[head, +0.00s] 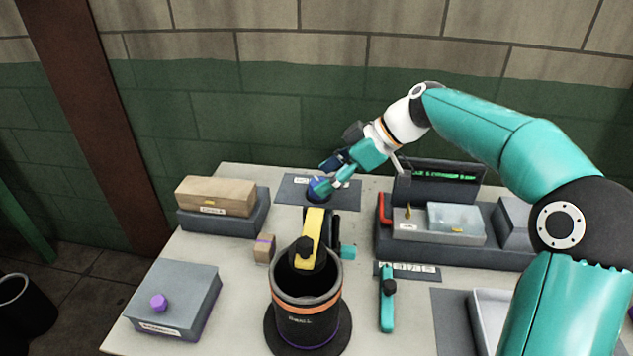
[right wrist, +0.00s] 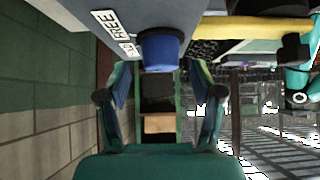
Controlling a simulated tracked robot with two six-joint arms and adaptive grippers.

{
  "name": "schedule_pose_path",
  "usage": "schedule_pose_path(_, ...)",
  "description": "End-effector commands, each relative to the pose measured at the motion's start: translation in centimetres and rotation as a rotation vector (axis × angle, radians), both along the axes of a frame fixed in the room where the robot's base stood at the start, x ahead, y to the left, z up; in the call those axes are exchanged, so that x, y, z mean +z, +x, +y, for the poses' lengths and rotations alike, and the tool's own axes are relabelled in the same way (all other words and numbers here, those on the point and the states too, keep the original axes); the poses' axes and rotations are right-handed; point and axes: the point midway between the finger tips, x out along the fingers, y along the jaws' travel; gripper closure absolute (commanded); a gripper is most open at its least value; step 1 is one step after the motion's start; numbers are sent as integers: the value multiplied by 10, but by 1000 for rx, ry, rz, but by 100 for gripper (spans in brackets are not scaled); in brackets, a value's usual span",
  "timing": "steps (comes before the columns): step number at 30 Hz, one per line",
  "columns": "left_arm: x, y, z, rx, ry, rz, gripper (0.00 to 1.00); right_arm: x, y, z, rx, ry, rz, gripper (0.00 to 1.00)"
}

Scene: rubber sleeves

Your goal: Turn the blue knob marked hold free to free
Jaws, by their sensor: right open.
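The blue knob (head: 319,188) stands on a dark grey plate (head: 345,197) at the back of the table. It also shows in the right wrist view (right wrist: 160,50), beyond the fingertips. A white label reading FREE (right wrist: 110,20) lies beside it there, with a second, partly hidden label (right wrist: 128,48). My right gripper (head: 328,176) comes in from the right and is at the knob in the head view. Its fingers are spread on either side of the knob's line in the right wrist view (right wrist: 162,82), with nothing between them. Whether they touch the knob is unclear. My left gripper does not show.
A dark cylinder (head: 306,312) with a yellow-handled item (head: 311,235) stands in front of the knob. A wooden box (head: 215,196) sits on a grey block at left. A grey tray (head: 440,254) is at right. A purple-knobbed box (head: 172,302) is front left.

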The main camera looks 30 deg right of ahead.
Motion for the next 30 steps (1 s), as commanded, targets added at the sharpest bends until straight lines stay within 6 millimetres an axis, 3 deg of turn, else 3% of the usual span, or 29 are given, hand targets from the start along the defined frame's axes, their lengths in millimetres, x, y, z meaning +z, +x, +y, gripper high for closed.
schedule_pose_path(6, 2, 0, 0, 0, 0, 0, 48, -16, 10, 13, 1, 1, 1, 34)
schedule_pose_path(17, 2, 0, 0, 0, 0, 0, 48, -20, 12, 15, -1, 0, -1, 34)
schedule_pose_path(28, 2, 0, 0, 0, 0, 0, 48, -19, 12, 15, -1, 0, -2, 94)
schedule_pose_path(30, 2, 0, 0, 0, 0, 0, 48, -19, 12, 18, 0, 0, -2, 94)
